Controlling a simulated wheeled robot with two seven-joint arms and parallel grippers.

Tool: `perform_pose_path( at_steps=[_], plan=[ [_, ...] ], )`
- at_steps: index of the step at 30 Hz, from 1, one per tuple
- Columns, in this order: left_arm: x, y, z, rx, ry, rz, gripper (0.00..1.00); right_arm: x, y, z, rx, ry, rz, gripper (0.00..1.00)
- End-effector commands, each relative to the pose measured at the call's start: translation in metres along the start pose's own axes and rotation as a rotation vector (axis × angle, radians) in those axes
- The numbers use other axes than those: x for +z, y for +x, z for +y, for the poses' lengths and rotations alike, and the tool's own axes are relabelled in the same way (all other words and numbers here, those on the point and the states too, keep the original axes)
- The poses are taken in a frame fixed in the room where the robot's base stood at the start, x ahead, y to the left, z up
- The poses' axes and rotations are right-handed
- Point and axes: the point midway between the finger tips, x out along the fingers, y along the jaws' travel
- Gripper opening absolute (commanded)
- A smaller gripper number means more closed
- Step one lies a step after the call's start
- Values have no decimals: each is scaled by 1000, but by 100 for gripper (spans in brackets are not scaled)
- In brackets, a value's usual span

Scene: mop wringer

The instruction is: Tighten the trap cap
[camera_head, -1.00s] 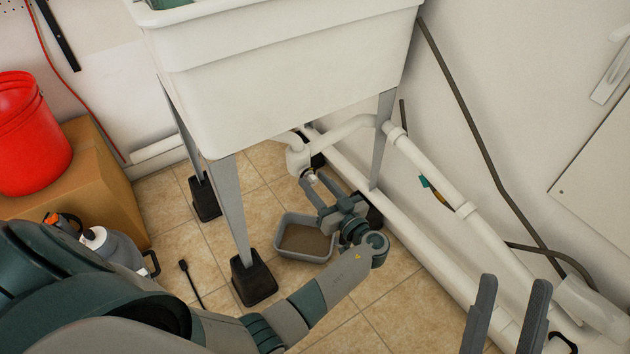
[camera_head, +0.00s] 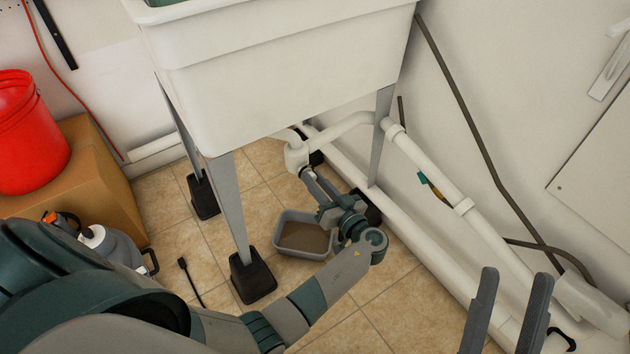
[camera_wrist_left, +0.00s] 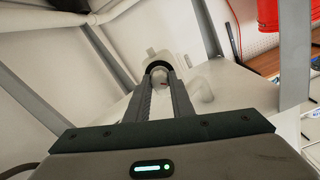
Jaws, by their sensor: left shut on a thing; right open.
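The white trap (camera_head: 296,158) hangs under the sink basin, joined to a white pipe. My left gripper (camera_head: 308,173) reaches up to the underside of the trap from below. In the left wrist view its two fingers (camera_wrist_left: 161,78) are shut on the trap cap (camera_wrist_left: 158,67), a small round piece with a dark ring around it. The fingers hide much of the cap in the head view. My right gripper (camera_head: 517,276) is open and empty at the lower right, well away from the trap.
A grey tub (camera_head: 303,252) with brown contents stands on the floor below the trap. The sink (camera_head: 285,80) is overhead, with a metal leg (camera_head: 228,205) at the left. White pipes (camera_head: 428,172) run along the wall at the right. A red bucket (camera_head: 30,135) stands on a cardboard box (camera_head: 95,175).

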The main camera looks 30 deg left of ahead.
Motion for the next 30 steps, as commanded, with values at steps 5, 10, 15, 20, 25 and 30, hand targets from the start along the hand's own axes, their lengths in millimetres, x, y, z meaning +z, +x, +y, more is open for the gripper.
perform_pose_path(
  at_steps=[5,10,15,20,25,30],
  plan=[
    [-1,1,0,0,143,2,0,0,-1,0,3,1,-9,44],
    [-2,0,1,0,303,2,0,3,-4,-2,6,6,-38,44],
    [-2,1,1,0,464,2,0,8,-6,-6,6,14,-82,44],
    [-2,1,1,-1,617,2,0,16,-12,-12,4,25,-147,44],
    [-3,1,1,-1,778,2,0,26,-23,-22,-4,45,-231,44],
    [-3,1,1,-1,936,2,0,51,-37,-24,3,57,-377,44]
  ],
)
